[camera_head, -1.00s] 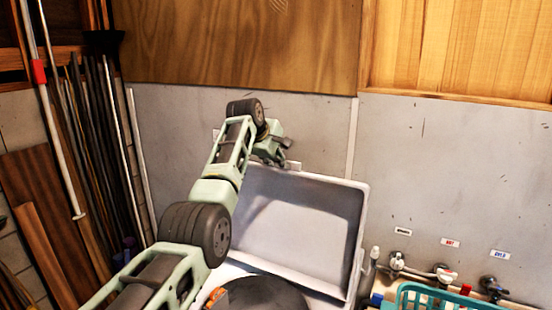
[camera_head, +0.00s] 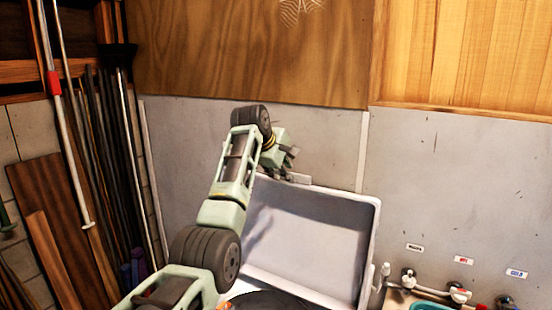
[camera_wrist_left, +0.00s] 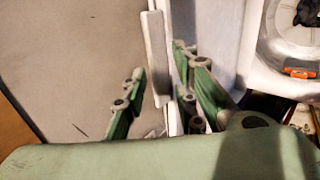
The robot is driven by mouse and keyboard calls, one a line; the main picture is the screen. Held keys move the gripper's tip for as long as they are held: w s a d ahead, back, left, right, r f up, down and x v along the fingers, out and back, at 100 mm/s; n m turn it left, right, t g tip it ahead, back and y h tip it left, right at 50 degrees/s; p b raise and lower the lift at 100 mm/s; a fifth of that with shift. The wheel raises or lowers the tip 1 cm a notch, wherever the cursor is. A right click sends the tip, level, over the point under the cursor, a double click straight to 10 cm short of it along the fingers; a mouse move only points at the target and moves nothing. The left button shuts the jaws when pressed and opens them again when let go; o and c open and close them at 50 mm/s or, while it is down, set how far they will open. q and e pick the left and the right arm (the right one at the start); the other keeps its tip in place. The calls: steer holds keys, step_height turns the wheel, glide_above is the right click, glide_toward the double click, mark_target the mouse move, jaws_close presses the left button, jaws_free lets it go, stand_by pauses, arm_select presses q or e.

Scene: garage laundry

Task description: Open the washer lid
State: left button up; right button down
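The washer lid (camera_head: 315,235) is a pale panel standing raised, tilted back near the grey wall in the head view. My left gripper (camera_head: 288,165) is at the lid's upper left edge. In the wrist view the fingers of my left gripper (camera_wrist_left: 162,88) are spread apart. A narrow pale strip (camera_wrist_left: 154,50) lies between them; I cannot tell if they touch it. The lid also shows as a pale surface (camera_wrist_left: 215,35) right of the fingers. The washer's round opening (camera_wrist_left: 292,40) shows at the right, with something dark inside. My right gripper is not in view.
Taps (camera_head: 458,293) and a teal basket (camera_head: 432,305) are at the lower right. Poles (camera_head: 110,150) and wooden boards (camera_head: 55,205) lean at the left. The grey wall (camera_head: 190,150) stands close behind the lid.

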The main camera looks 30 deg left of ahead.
arm_select(q)
steer(key=v, duration=0.8)
steer(key=shift+s, duration=0.15)
